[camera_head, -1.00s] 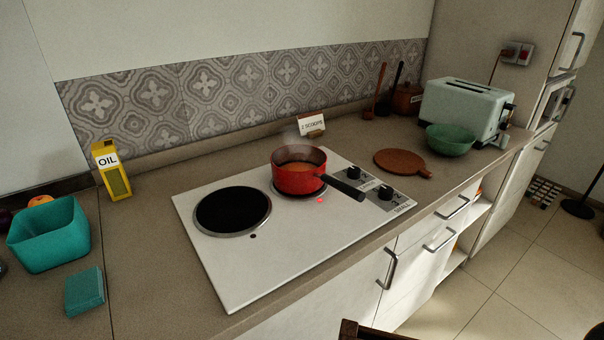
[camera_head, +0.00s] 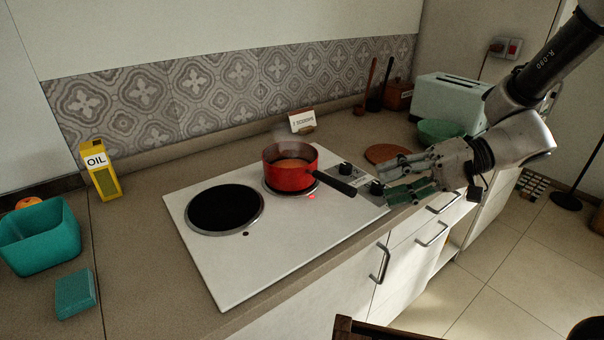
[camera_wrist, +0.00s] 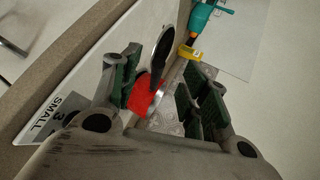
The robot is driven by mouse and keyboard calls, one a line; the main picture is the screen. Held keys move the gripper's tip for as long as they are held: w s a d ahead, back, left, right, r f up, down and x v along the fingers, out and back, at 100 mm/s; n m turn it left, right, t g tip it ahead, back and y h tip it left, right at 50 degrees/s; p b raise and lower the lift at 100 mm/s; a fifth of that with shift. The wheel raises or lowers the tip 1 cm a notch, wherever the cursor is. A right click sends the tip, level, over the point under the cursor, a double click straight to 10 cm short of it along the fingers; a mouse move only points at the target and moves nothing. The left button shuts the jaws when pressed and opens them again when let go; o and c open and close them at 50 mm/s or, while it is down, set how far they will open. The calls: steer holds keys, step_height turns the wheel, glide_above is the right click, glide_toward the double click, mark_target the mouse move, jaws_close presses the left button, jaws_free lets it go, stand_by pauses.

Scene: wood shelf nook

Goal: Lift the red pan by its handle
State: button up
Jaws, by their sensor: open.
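The red pan (camera_head: 290,176) sits upright on the rear-right burner of the white hob (camera_head: 240,262), with brownish contents and faint steam. Its black handle (camera_head: 335,183) points right and towards the front edge. My gripper (camera_head: 386,181) is open and empty, to the right of the handle's end, with its fingers pointing left towards the pan. No contact with the handle is visible. In the wrist view the red pan (camera_wrist: 144,97) shows between the open fingers, partly hidden by them; the handle is hard to make out there.
Hob knobs (camera_head: 346,168) lie beside the handle. A round wooden board (camera_head: 384,153) and green bowl (camera_head: 440,130) are behind my gripper, near a toaster (camera_head: 448,104). A small sign (camera_head: 302,121) stands behind the pan. The left burner (camera_head: 225,209) is empty.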

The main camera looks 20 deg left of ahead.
steer(key=y, duration=0.2)
glide_toward(331, 180)
steer(key=a+f, duration=0.2)
steer(key=shift+s+a+r+m+t, duration=0.1)
steer(key=shift+s+a+m+t, duration=0.3)
steer(key=shift+m, duration=0.1)
steer(key=x, duration=0.4)
steer(key=w+x, duration=0.1)
steer(key=x, duration=0.2)
steer(key=shift+a, duration=0.15)
jaws_close()
steer(key=shift+r, duration=0.1)
